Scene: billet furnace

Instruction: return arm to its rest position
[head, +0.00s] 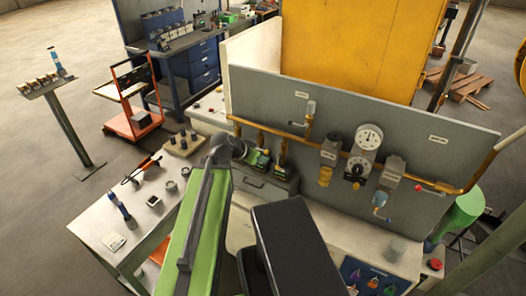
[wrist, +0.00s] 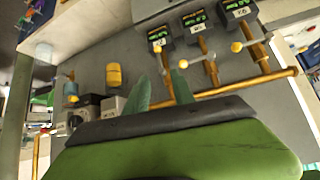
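My green arm (head: 205,225) reaches forward over the workbench toward the grey panel. Its dark wrist joint (head: 228,150) is near the bench's back, close to the valve boxes. In the wrist view, the two teal fingers of my gripper (wrist: 160,90) stand apart, with a gap between them and nothing visible held. The gripper points toward the panel with its brass pipe (wrist: 235,88). In the head view the fingers cannot be made out clearly beyond the wrist joint.
The grey panel (head: 400,120) carries a gauge (head: 369,137) and brass pipe. Black valve boxes (wrist: 198,22) with green labels are close to my gripper. Small tools and a wooden block (head: 183,143) lie on the white bench (head: 85,215) left of my arm. An orange cart (head: 132,125) stands beyond.

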